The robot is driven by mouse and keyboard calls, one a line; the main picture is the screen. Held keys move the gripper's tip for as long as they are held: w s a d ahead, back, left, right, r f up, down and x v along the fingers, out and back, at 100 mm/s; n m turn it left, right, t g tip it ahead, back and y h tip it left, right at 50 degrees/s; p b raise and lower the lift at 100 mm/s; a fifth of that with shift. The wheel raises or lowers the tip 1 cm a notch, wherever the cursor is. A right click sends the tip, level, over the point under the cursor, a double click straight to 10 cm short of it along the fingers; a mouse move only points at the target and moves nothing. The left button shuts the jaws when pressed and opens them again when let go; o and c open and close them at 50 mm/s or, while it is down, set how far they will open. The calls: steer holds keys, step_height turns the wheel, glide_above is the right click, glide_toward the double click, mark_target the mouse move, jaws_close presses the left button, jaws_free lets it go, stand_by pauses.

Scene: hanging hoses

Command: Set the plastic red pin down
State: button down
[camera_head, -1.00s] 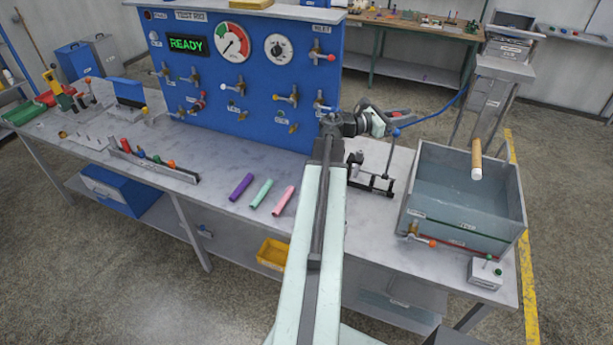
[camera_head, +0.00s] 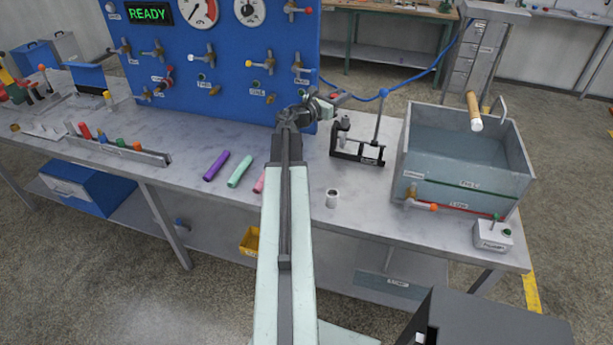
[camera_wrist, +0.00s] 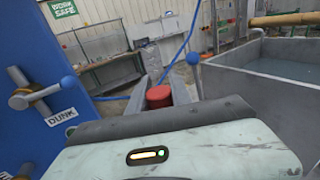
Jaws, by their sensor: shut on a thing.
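The red pin (camera_wrist: 159,97) is a short red cylinder with a round end towards the camera in the wrist view. My gripper (camera_wrist: 163,86) is shut on it, with a grey finger on each side. In the head view my gripper (camera_head: 326,105) is over the back of the grey bench (camera_head: 300,215), close to the lower right of the blue panel. The pin is too small to make out clearly there. The wrist housing hides the space below the pin in the wrist view.
The blue valve panel (camera_head: 215,70) stands at left. A dark stand (camera_head: 357,150) and a grey water tank (camera_head: 465,195) are at right. Bare bench shows between cup and tank.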

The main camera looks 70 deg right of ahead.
steer(key=w+d+f+n+t+h+b, duration=0.2)
steer(key=w+f+n+t+b, duration=0.3)
steer(key=w+f+b, duration=0.6)
steer(key=shift+m+t, duration=0.3)
steer(key=shift+m, duration=0.4)
steer(key=f+b, duration=0.3)
steer(key=f, duration=0.1)
steer(key=f+b, duration=0.2)
steer(key=f, duration=0.2)
steer(key=f+b, duration=0.3)
steer(key=f, duration=0.1)
steer(key=shift+w+d+b, duration=0.1)
steer(key=shift+w+b, duration=0.2)
steer(key=shift+b, duration=0.05)
steer(key=c, duration=1.2)
jaws_free()
steer(key=shift+o, duration=0.2)
steer(key=shift+r+p, duration=0.25)
steer(key=shift+p, duration=0.05)
steer(key=a, duration=0.4)
steer(key=w+a, duration=0.1)
steer(key=a, duration=0.7)
steer(key=shift+w+f, duration=0.1)
steer(key=shift+w, duration=0.05)
